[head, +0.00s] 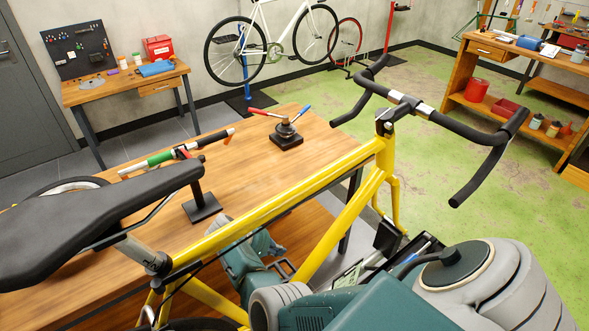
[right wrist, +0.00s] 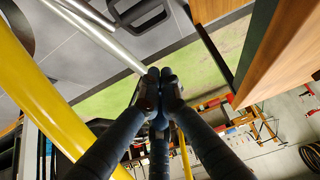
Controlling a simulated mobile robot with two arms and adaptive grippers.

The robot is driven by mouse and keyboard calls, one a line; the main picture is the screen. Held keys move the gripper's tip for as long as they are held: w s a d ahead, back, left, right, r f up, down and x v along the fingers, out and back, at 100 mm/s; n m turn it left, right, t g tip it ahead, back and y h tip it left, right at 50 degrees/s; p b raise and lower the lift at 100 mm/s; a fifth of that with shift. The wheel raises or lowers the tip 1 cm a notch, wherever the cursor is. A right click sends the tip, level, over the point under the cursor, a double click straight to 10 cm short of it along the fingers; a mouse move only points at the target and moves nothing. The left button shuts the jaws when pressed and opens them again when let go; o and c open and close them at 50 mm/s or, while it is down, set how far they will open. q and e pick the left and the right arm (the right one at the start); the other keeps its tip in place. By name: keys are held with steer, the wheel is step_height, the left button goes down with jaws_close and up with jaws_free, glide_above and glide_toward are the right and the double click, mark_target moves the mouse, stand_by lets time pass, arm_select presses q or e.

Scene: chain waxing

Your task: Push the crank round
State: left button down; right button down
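The yellow bicycle (head: 290,200) spans the foreground of the head view, its saddle at left and drop handlebar at right. Its crank is hidden there by the frame and my teal and grey arm parts. In the right wrist view my right gripper (right wrist: 160,82) has its dark fingers together at the tips, with nothing clearly held. A yellow frame tube (right wrist: 45,95) is to its left. A silver bar (right wrist: 105,38) runs behind the fingertips; I cannot tell if it is the crank or whether they touch. A black cage-like part (right wrist: 140,12), perhaps a pedal, is above. My left gripper cannot be made out.
A wooden table (head: 245,165) stands behind the bicycle, bearing a black stand (head: 286,138) with red and blue handles. A side bench (head: 100,92) and a shelf bench (head: 485,48) are farther back. Green floor (head: 425,80) is open on the right.

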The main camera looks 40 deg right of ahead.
steer(key=b, duration=0.9)
glide_above(292, 267)
steer(key=f, duration=0.9)
steer(key=shift+d, duration=0.4)
steer(key=shift+a+f+b, duration=0.35)
steer(key=shift+f+b, duration=0.5)
steer(key=shift+f, duration=0.05)
steer(key=shift+a+f+b, duration=0.1)
steer(key=shift+f+b, duration=0.45)
steer(key=shift+b, duration=0.1)
steer(key=shift+f, duration=0.15)
